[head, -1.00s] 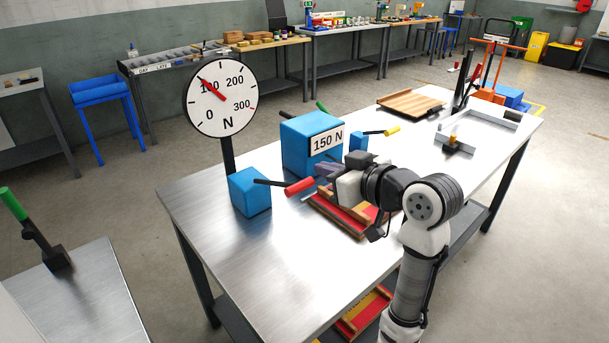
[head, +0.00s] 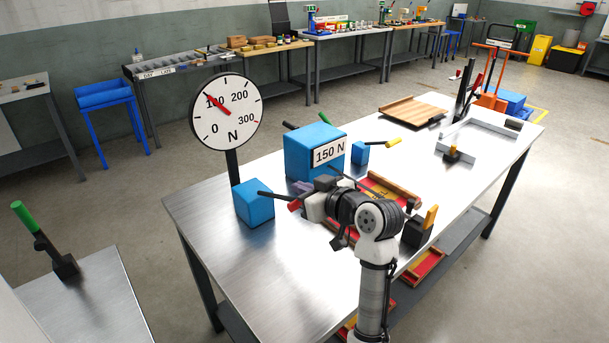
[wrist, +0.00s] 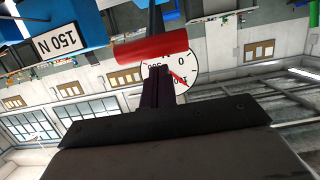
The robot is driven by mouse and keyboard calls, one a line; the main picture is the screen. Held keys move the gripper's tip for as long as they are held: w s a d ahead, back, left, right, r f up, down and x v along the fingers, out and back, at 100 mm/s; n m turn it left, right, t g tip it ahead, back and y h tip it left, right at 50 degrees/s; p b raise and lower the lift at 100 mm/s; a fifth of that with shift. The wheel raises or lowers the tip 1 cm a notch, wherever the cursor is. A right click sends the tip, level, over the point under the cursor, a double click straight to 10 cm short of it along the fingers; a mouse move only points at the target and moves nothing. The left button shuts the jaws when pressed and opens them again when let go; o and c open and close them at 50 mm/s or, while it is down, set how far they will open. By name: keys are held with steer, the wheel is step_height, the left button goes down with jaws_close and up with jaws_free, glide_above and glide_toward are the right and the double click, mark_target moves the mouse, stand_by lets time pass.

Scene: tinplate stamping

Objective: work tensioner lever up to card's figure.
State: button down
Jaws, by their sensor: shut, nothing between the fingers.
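The dial gauge (head: 227,112) stands on a black post; its red needle points at about 100 N. The card (head: 329,152) on the large blue box reads 150 N. A lever with a red handle (head: 294,206) comes out of the small blue box (head: 254,205); my gripper partly hides it. My gripper (head: 302,194) is shut and empty, right at the red handle. In the wrist view the red handle (wrist: 165,46) lies across the shut fingers (wrist: 157,88), with the gauge (wrist: 183,70) upside down behind. I cannot tell whether the fingers touch the handle.
Levers with a yellow handle (head: 393,142) and a green handle (head: 324,117) stand by the large blue box (head: 300,160). Red and wooden trays (head: 395,188) lie behind my arm. A wooden board (head: 413,111) is farther back. The table's near left part is bare.

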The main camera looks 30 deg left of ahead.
steer(key=shift+s+d+f, duration=0.1)
steer(key=shift+d+f, duration=0.2)
steer(key=shift+f, duration=0.15)
steer(key=s+d+f+t+y+b, duration=0.1)
steer(key=d+f+y+b, duration=0.2)
steer(key=f+b, duration=0.8)
steer(key=y+b, duration=0.1)
steer(key=b, duration=0.6)
